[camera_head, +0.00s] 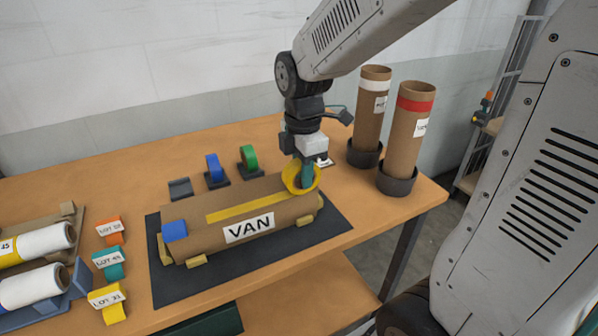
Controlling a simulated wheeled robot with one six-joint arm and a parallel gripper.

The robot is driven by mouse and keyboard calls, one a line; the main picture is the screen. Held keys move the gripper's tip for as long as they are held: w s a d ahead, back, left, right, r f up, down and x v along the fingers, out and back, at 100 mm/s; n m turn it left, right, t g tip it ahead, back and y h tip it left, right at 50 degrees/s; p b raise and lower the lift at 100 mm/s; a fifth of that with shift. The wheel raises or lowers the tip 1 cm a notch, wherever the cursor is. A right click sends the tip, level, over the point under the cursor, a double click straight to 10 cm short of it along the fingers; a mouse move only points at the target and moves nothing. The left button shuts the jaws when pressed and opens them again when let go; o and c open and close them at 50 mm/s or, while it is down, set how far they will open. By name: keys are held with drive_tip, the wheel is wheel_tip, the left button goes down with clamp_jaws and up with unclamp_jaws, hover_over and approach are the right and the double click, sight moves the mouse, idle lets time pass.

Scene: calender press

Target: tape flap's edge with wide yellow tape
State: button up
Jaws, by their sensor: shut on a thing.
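A brown wrapped roll labelled VAN (285,215) lies on a dark mat (335,228) on the table. A yellow strip of tape (235,211) runs lengthwise along its top, reaching toward the right end. My gripper (303,175) is shut on a yellow tape roll (314,184) at the right end of the brown roll, just at or above its surface. The jaws partly hide the tape roll, and I cannot tell whether it touches the wrap.
Blue (213,166) and green (249,157) tape rolls stand on dark holders behind the mat; another dark holder (180,188) is empty. Two upright brown tubes (404,130) stand in dark cups at right. White rolls (40,243) and lot tags (109,259) lie at left.

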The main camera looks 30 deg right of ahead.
drive_tip(key=shift+d, duration=0.15)
drive_tip(key=shift+d+f, duration=0.1)
drive_tip(key=shift+d, duration=0.35)
idle(0.4)
drive_tip(key=shift+d, duration=0.1)
drive_tip(key=shift+d, duration=0.5)
drive_tip(key=shift+r, duration=3.15)
